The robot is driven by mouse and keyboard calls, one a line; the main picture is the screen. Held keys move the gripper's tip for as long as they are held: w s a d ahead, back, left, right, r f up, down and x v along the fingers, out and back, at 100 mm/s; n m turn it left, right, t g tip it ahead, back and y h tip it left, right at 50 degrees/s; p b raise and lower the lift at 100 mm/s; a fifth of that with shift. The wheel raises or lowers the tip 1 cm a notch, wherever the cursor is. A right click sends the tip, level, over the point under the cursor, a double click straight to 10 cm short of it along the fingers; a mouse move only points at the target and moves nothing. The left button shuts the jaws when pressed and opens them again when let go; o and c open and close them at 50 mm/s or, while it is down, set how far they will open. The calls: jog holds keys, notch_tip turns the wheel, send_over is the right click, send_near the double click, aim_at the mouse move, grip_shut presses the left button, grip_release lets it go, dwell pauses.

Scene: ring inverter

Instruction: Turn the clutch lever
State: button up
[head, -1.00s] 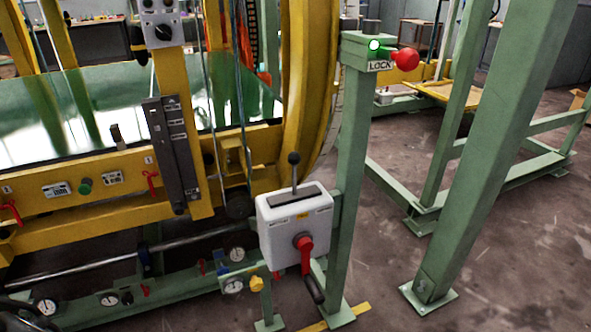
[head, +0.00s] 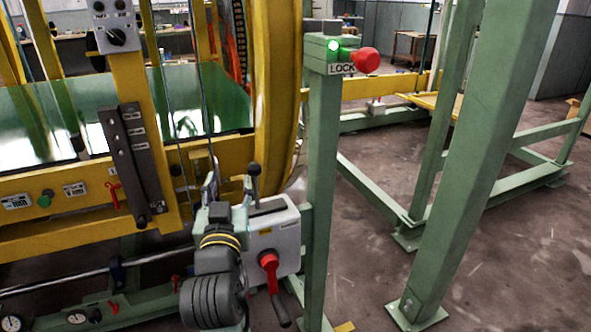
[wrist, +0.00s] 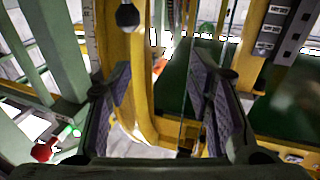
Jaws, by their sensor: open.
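A white-grey control box (head: 283,240) is fixed to a green post. A lever with a black knob (head: 254,168) stands up from its top slot, and a red crank handle (head: 269,263) with a dark grip hangs on its front; no label here says which is the clutch lever. My gripper (head: 212,184) is just left of the knobbed lever and apart from it, hiding the box's left side. In the wrist view, my gripper (wrist: 160,68) is open and empty, with a black knob (wrist: 128,16) above the left fingertip.
A red knob (head: 366,60) beside a green light and a LOCK label tops the green post (head: 320,190), right of the box. The yellow ring (head: 276,80) and yellow frame stand behind. Open floor (head: 365,280) lies to the right.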

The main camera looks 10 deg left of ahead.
aim_at(253, 173)
jog(key=shift+m+g+h, duration=0.3)
jog(key=shift+m+h, duration=0.2)
jog(key=shift+h, duration=0.4)
jog(key=w+f, duration=0.1)
jog(key=w, duration=0.3)
jog(key=w+p, duration=0.1)
jog(key=w, duration=0.3)
jog(key=w+d+f, duration=0.1)
jog(key=w, duration=0.3)
jog(key=shift+d+f, duration=0.1)
jog(key=shift+f, duration=0.2)
jog(key=shift+c, duration=0.3)
grip_shut()
